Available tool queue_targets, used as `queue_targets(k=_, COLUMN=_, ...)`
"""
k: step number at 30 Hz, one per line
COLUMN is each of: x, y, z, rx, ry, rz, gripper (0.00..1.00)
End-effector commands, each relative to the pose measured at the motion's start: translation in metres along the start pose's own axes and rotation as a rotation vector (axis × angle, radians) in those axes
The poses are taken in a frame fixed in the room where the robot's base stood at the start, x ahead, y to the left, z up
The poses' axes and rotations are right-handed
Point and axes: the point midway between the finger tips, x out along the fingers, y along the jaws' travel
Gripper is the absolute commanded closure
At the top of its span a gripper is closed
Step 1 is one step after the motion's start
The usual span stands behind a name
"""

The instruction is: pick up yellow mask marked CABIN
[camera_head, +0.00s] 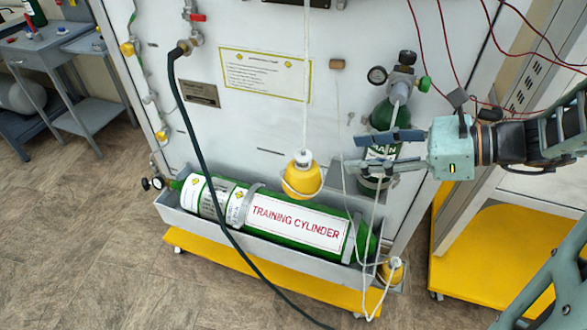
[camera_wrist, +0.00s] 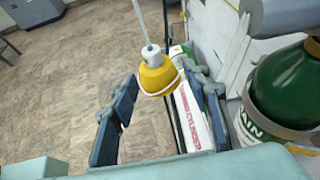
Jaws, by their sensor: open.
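A yellow mask (camera_head: 303,178) hangs on a white line in front of the panel, above the training cylinder. No CABIN mark can be read on it. It also shows in the wrist view (camera_wrist: 157,75), beyond and between the fingertips. A second yellow mask (camera_head: 396,271) is low by the cylinder's right end, beside a loop of white line; its marking cannot be read. My gripper (camera_head: 354,153) is open and empty, pointing left, to the right of the hanging mask and apart from it. Its two fingers show in the wrist view (camera_wrist: 165,103).
The green training cylinder (camera_head: 299,226) lies in a grey trough (camera_head: 270,241) on a yellow base. A smaller green cylinder (camera_head: 381,116) stands upright just behind my gripper. A dark hose (camera_head: 195,146) hangs left of the mask.

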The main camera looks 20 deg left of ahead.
Motion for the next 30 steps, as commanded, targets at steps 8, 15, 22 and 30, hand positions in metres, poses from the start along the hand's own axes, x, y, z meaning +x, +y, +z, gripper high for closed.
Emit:
queue_targets(k=8, x=0.031, y=0.014, z=0.002, rx=0.023, ry=-0.029, rz=0.043, gripper=0.56)
queue_targets(k=15, x=0.063, y=0.014, z=0.003, rx=0.022, ry=-0.028, rz=0.04, gripper=0.56)
queue_targets(k=22, x=0.086, y=0.014, z=0.002, rx=0.023, ry=-0.027, rz=0.04, gripper=0.56)
queue_targets(k=30, x=0.117, y=0.013, z=0.004, rx=0.022, ry=-0.027, rz=0.037, gripper=0.56)
